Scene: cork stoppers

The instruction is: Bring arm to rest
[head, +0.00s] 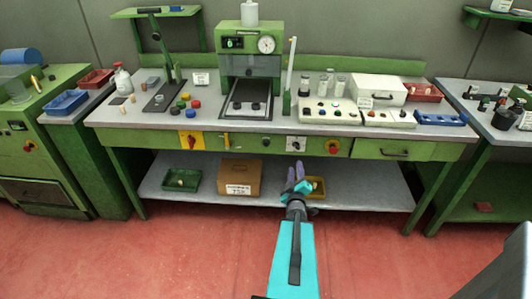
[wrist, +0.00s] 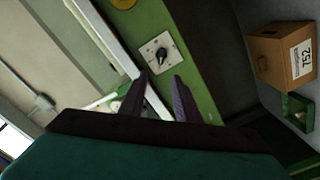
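My arm (head: 291,250), cyan with a dark strip, reaches forward from the bottom of the head view. My gripper (head: 295,168) is in front of the bench's lower shelf, below the front panel. Its two purple fingers stand apart, and they show apart in the wrist view (wrist: 160,88) too. Nothing shows between them. In the wrist view the fingers point toward the green front panel with a black rotary knob (wrist: 160,56).
The green workbench (head: 400,150) stands ahead. Its lower shelf (head: 360,193) holds a green tray (head: 168,184), a cardboard box (head: 240,179) and a yellow tray (head: 320,188) partly behind my gripper. Green machine (head: 45,140) stands left. Red floor (head: 190,250) is open in front.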

